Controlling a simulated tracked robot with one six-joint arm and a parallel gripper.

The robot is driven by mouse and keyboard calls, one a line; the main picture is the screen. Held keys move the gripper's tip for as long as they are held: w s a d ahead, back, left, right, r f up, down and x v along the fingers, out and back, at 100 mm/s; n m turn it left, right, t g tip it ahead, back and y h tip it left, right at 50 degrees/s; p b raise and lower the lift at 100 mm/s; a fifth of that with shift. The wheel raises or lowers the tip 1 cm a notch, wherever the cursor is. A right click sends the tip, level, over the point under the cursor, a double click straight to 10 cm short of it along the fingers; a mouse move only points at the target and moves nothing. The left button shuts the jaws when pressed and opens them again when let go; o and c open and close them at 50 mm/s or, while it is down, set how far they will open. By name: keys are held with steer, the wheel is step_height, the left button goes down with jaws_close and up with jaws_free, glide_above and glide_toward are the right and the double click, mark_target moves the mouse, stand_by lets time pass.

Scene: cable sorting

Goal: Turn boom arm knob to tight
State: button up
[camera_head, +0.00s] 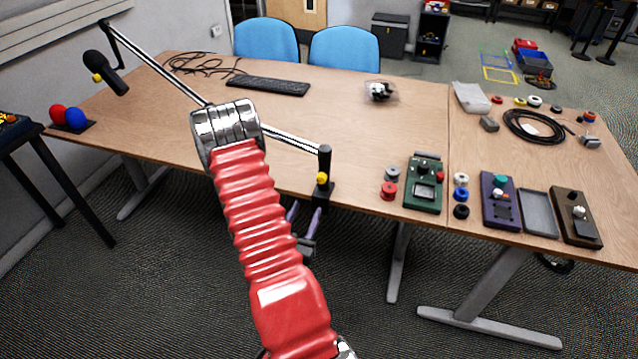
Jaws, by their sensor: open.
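A black boom arm base (323,190) is clamped at the table's front edge, with a small yellow knob (322,178) on its front. The boom's silver rods run up and left to a black microphone (104,73), which has another yellow knob (97,77) beside it. My red arm crosses the picture and hides part of the boom. My gripper (304,210) shows partly behind the arm, with two thin purplish fingers pointing up. It is open and appears empty, just below and left of the base's knob. Whether it touches the base is unclear.
The wooden table (340,120) holds a black keyboard (267,85), a green box (424,183), a purple box (499,201), a brown box (576,217) and several small spools. A coiled black cable (533,127) lies at right. The table's middle is clear. Two blue chairs stand behind.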

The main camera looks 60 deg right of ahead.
mark_target(321, 180)
steer(key=d, duration=0.4)
steer(key=w+d, duration=0.1)
steer(key=d, duration=0.4)
steer(key=w+d, duration=0.1)
steer(key=d, duration=0.3)
steer(key=shift+d, duration=0.3)
steer(key=shift+c, duration=0.4)
steer(key=c, duration=1)
steer(key=shift+m, duration=1.5)
steer(key=o, duration=1.1)
